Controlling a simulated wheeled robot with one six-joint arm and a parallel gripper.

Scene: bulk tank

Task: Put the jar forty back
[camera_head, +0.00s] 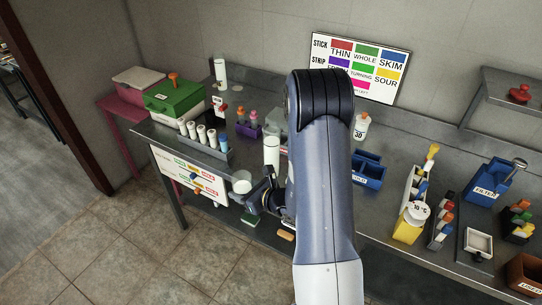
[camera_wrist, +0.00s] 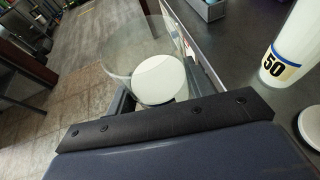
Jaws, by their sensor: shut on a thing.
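My gripper (camera_head: 258,196) is shut on a clear glass jar with white contents at the bottom. In the head view the held jar (camera_head: 242,182) is at the front edge of the counter, left of my gripper. In the wrist view the jar (camera_wrist: 160,78) is just beyond my gripper, seen through its clear wall. No number shows on it, so I cannot tell whether it is forty. A white jar marked 50 (camera_wrist: 287,58) stands on the counter to the right. A jar marked 30 (camera_head: 361,128) stands further back. My arm hides the counter between them.
A rack of white tubes (camera_head: 205,141), a purple rack (camera_head: 248,130) and a green box (camera_head: 174,98) stand on the left. A blue bin (camera_head: 368,172), a yellow holder (camera_head: 407,229) and a blue FILTER box (camera_head: 488,185) stand on the right. Tiled floor lies in front.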

